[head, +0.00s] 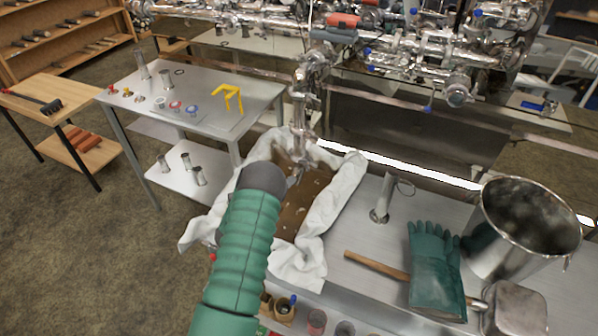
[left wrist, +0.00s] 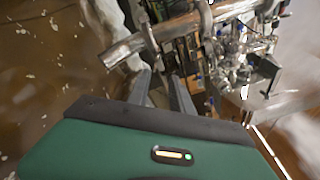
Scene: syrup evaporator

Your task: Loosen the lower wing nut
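I cannot make out the lower wing nut in either view. A shiny vertical steel pipe (head: 300,108) with fittings comes down over a cloth-lined tray of brown liquid (head: 318,190). My left gripper (head: 296,177), at the end of a green sleeved arm, is over the tray near the pipe's lower end; the dark cuff partly hides it. In the left wrist view its two grey fingers (left wrist: 160,82) stand apart with nothing seen between them. A steel pipe (left wrist: 150,36) passes beyond the fingertips there. My right gripper is in neither view.
White cloth (head: 345,190) drapes over the tray's rim. On the bench to the right are an upright metal tube (head: 382,200), a wooden-handled tool (head: 375,264), a green glove (head: 435,275) and a large steel pot (head: 525,225). A side table (head: 215,125) stands at left.

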